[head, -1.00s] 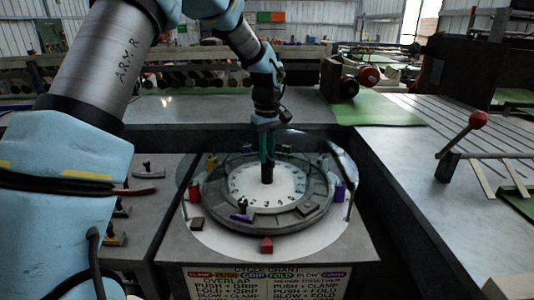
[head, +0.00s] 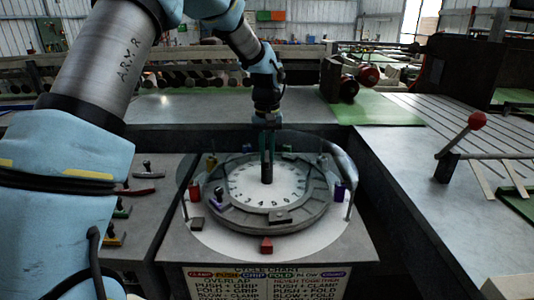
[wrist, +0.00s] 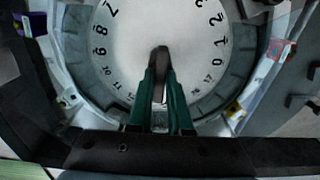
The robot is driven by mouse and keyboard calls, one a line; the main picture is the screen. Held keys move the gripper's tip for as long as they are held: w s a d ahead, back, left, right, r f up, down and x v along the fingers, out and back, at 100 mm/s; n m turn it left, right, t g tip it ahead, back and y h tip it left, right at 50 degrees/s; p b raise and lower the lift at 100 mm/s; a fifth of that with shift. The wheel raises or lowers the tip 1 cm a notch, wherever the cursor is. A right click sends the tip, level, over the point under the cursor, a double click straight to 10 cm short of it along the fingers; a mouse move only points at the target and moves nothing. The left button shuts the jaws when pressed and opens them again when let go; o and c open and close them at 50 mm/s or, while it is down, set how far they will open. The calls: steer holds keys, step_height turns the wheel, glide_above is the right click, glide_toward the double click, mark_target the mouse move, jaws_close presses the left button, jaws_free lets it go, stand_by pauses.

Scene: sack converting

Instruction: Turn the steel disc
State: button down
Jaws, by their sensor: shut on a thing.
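The steel disc (head: 250,217) lies flat on the round pale top of the grey cabinet. It has a raised grey rim and a white numbered dial (head: 287,186), which also fills the upper middle of the wrist view (wrist: 160,25). A dark upright post (head: 267,174) stands at its centre. My gripper (head: 267,155) comes down from above with its green fingers shut on this post; the wrist view shows the fingers closed around it (wrist: 161,60). The fingers hide part of the post. A small block (head: 281,217) sits on the front of the rim.
A clear curved guard (head: 344,160) stands around the back and right. A red-knobbed lever (head: 477,120) is on the right table; small handles (head: 145,168) are at left.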

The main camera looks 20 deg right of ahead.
steer(key=shift+m, duration=2.2)
steer(key=shift+m+p, duration=0.65)
steer(key=shift+m, duration=1.75)
steer(key=shift+m+p, duration=0.45)
steer(key=shift+m, duration=1.75)
steer(key=shift+m+p, duration=0.45)
steer(key=shift+m, duration=1.75)
steer(key=c, duration=0.8)
jaws_free()
steer(key=shift+c, duration=0.2)
